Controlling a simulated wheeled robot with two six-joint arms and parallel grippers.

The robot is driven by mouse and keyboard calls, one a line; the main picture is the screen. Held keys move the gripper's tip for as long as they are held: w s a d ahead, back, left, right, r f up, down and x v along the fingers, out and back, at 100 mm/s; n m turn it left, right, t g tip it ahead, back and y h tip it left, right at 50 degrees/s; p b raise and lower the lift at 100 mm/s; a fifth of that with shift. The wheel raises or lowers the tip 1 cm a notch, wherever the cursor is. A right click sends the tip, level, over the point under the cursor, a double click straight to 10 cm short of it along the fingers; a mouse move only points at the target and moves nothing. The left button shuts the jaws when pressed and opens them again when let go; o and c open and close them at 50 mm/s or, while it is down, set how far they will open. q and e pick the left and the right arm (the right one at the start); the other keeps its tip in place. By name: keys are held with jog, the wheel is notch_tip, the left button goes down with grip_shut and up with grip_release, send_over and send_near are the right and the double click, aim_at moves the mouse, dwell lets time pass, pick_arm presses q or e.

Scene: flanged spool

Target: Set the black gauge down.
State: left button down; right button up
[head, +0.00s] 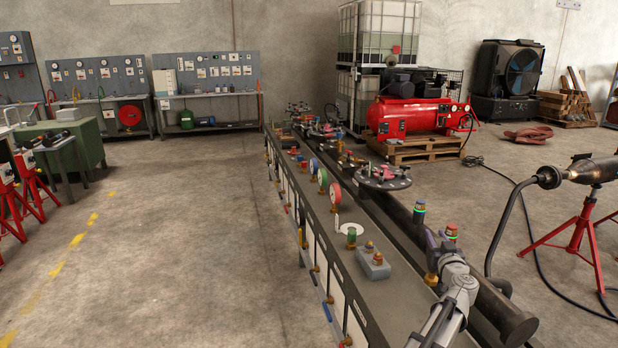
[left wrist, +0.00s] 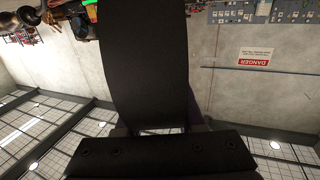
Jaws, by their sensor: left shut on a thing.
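My left gripper (head: 436,242) is at the end of a grey arm at the lower right of the head view, over the pipe side of the long bench. It is seen small and from behind, and what sits between its fingers is hidden there. In the left wrist view a broad black shape (left wrist: 145,60) runs up from the dark gripper body (left wrist: 160,155). I cannot tell whether this shape is the black gauge or a finger. No black gauge stands out in the head view. My right gripper is not in view.
The long bench (head: 400,312) carries red (head: 335,193), green (head: 322,179) and blue (head: 314,166) gauges, a white disc (head: 360,229), a grey block (head: 373,264) with brass fittings, and a flanged handwheel (head: 383,178). A dark pipe (head: 505,318) runs alongside.

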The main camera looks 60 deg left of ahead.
pick_arm(q)
jog(key=s+a+f+n+g+y+b, duration=0.1)
jog(key=s+a+f+n+g+y, duration=0.1)
jog(key=s+n+g, duration=0.2)
jog(key=s+g, duration=0.1)
jog(key=s, duration=0.2)
jog(key=shift+s+a+g+y, duration=0.2)
jog(key=shift+a+g+y, duration=0.1)
jog(key=shift+a+y, duration=0.1)
notch_tip(320, 180, down, 10)
jog(key=b, duration=1)
jog(key=shift+f+b, duration=0.25)
jog(key=shift+b, duration=0.1)
jog(key=c, duration=0.5)
grip_release()
jog(key=shift+r, duration=0.1)
